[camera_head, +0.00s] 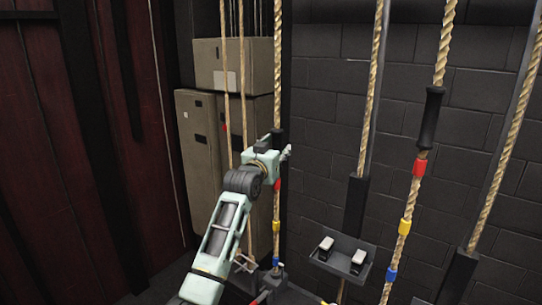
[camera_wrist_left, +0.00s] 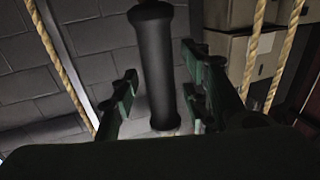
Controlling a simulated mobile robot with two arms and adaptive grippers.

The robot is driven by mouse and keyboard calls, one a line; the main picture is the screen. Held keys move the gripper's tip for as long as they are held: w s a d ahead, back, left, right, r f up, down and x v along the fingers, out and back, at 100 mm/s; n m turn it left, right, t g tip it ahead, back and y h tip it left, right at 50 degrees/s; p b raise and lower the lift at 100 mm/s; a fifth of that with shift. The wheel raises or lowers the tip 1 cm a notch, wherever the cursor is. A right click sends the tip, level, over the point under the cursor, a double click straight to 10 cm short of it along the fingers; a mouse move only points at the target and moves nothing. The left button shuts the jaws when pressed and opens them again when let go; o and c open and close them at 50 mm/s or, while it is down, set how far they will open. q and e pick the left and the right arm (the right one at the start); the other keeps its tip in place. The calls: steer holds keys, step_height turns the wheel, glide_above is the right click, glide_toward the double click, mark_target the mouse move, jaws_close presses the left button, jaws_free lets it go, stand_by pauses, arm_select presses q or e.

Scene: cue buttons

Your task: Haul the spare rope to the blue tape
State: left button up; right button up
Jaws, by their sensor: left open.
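A rope (camera_head: 277,210) hangs left of centre in the head view, with red (camera_head: 277,185), yellow (camera_head: 276,226) and blue (camera_head: 277,262) tape bands. A second rope (camera_head: 445,45) at right carries a black grip (camera_head: 430,118), then red (camera_head: 420,167), yellow (camera_head: 404,227) and blue (camera_head: 391,274) bands below it. Which is the spare rope I cannot tell. My left gripper (camera_head: 286,152) is at the left taped rope, above its red band. In the wrist view a black grip (camera_wrist_left: 155,60) stands between the open fingers of my left gripper (camera_wrist_left: 160,105), with gaps visible either side.
A small shelf (camera_head: 335,262) with two pale-topped blocks (camera_head: 357,259) sits between the taped ropes. Plain ropes (camera_head: 372,95) hang nearby. Beige cabinets (camera_head: 205,130) stand behind my left arm. A dark block wall (camera_head: 335,120) is behind, and a dark red curtain (camera_head: 80,150) is at left.

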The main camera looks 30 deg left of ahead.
arm_select(q)
steer(key=s+d, duration=0.2)
steer(key=s, duration=0.9)
steer(key=shift+s, duration=0.25)
stand_by(0.4)
